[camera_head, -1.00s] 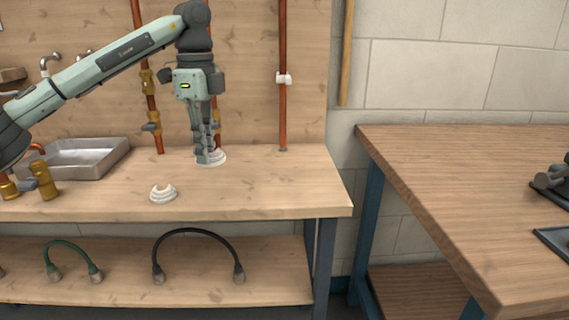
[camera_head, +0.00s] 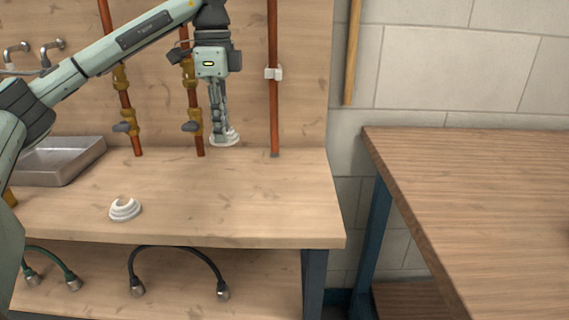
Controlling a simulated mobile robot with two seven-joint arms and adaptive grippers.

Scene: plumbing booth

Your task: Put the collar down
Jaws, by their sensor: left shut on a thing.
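My left gripper (camera_head: 219,138) comes down from the upper left, fingers pointing down, and is shut on a white stepped collar (camera_head: 229,139). The collar shows against the back panel, just above the line of the bench's back edge, apparently clear of the bench top. The fingers hide part of its left side. A second white collar (camera_head: 125,209), with a gap in its ring, lies on the light wooden bench (camera_head: 230,205) near the front left. My right gripper is not in view.
Copper pipes with brass valves (camera_head: 191,85) stand at the back, and one pipe (camera_head: 274,100) is right of the gripper. A metal sink (camera_head: 60,160) is at the left. Hoses (camera_head: 180,254) lie on the lower shelf. The bench's middle and right are clear. A brown table (camera_head: 480,190) stands right.

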